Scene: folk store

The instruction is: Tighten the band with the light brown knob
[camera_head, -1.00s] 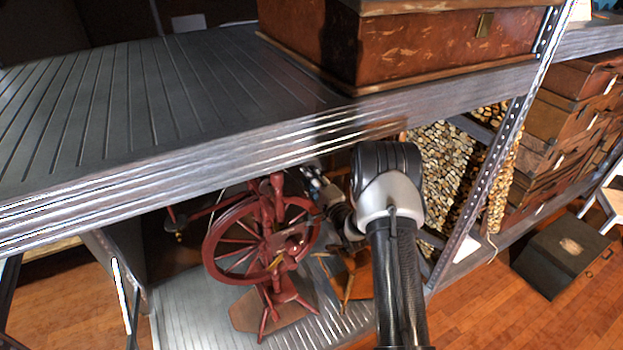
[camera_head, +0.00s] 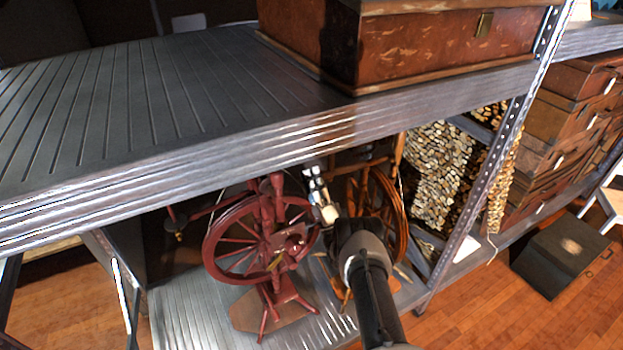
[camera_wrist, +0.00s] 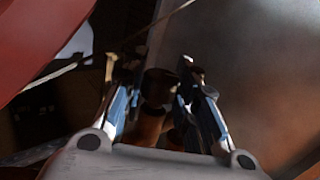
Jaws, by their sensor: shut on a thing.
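A light brown spinning wheel (camera_head: 399,205) stands on the lower shelf, partly hidden behind my arm and the upper shelf's edge. My gripper (camera_head: 313,173) is just under that edge, left of this wheel's upper part. In the wrist view my gripper (camera_wrist: 160,88) has its two fingers on either side of a turned brown knob (camera_wrist: 157,83), and it is shut on it. The knob looks dark in the shade, with a lighter orange-brown part below it. In the head view the knob is hidden. The band is too thin and dark to make out clearly.
A dark red spinning wheel (camera_head: 230,240) stands close on the left. The upper shelf (camera_head: 150,110) hangs over my gripper, with a red-brown chest (camera_head: 430,45) on it. A metal post (camera_head: 497,165) stands at the right.

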